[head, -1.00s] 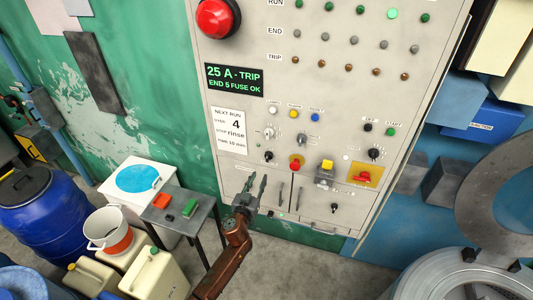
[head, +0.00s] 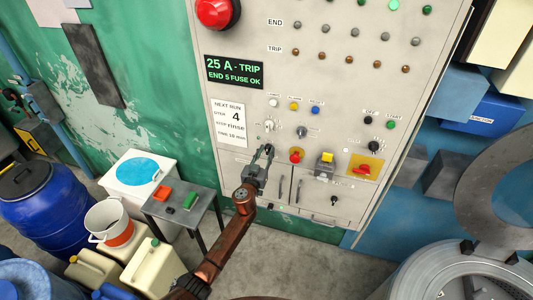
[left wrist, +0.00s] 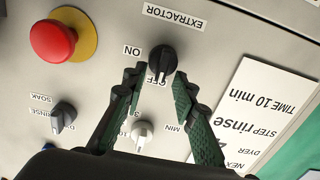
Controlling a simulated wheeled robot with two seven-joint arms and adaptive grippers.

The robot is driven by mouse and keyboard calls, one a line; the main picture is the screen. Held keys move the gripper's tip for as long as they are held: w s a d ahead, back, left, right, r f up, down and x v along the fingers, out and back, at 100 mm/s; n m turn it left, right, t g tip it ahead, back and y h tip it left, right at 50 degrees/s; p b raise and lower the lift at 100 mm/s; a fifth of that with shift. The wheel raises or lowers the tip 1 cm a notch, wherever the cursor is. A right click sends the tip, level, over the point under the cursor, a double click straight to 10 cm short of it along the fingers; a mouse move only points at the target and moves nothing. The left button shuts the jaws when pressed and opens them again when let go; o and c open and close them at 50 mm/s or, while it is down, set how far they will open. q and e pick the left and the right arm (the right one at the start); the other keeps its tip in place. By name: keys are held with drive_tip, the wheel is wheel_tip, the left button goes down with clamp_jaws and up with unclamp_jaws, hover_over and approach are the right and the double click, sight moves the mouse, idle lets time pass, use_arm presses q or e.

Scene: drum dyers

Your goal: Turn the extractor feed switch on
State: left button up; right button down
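The extractor feed switch is a black rotary knob (left wrist: 162,59) under an upside-down EXTRACTOR label in the left wrist view. An ON label lies to its left there, and an OFF label just below it is partly covered. The knob's grip ridge stands roughly upright in that view, in line with OFF. My left gripper (left wrist: 157,74) is open, its two green-grey fingertips spread to either side just below the knob; contact cannot be told. In the head view my left gripper (head: 263,155) is in front of the panel's lower left and largely covers the knob. My right gripper is not in view.
A red emergency button (left wrist: 53,41) and a soak/rinse knob (left wrist: 64,114) are nearby. A white-grey timer knob (left wrist: 142,130) lies between my fingers' bases. The grey panel (head: 340,100) has other switches and lamps. A small table (head: 180,207) stands left of my arm.

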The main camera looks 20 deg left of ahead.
use_arm(q)
drive_tip(key=shift+c, duration=0.2)
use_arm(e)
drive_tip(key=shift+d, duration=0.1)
use_arm(q)
clamp_jaws()
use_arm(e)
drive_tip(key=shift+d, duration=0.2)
